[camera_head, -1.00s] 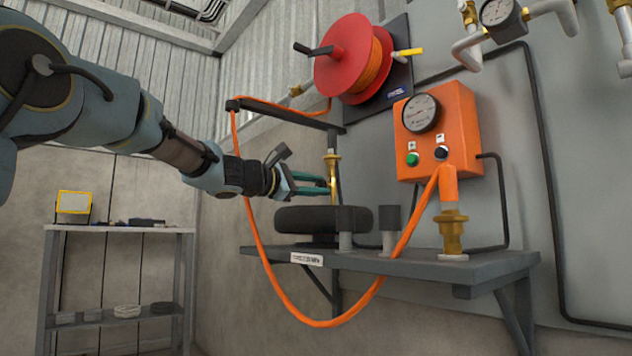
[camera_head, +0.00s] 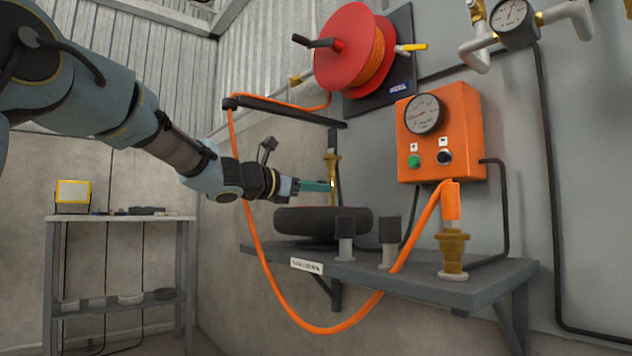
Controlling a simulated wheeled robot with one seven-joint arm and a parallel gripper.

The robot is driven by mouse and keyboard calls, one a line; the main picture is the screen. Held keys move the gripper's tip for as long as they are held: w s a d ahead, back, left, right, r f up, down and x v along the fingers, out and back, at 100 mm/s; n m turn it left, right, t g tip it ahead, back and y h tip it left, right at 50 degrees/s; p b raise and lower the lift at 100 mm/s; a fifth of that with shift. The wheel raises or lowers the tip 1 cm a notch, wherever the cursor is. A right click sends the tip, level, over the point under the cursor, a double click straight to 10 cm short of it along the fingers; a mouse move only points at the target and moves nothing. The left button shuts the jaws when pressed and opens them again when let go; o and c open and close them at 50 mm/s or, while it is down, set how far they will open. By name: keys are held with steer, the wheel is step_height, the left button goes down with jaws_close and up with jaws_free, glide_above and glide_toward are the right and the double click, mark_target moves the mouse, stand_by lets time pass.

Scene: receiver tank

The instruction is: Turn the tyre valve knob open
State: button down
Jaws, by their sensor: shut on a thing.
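The tyre (camera_head: 300,222) lies flat on the grey wall shelf. A slim upright brass valve (camera_head: 333,165) stands above the tyre's right side, in front of a dark post. My gripper (camera_head: 331,187) reaches in from the left, roughly level, with its teal fingers at the lower part of the brass valve. The fingers are seen edge-on, one hiding the other, and are shut on the valve knob. The knob itself is mostly hidden by the fingers.
An orange gauge box (camera_head: 465,130) and a red hose reel (camera_head: 345,45) hang on the wall.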

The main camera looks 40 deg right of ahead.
steer(key=shift+n, duration=0.3)
steer(key=c, duration=0.5)
jaws_free()
steer(key=shift+c, duration=0.2)
steer(key=a+p, duration=0.1)
steer(key=a, duration=1)
steer(key=shift+w+f, duration=0.1)
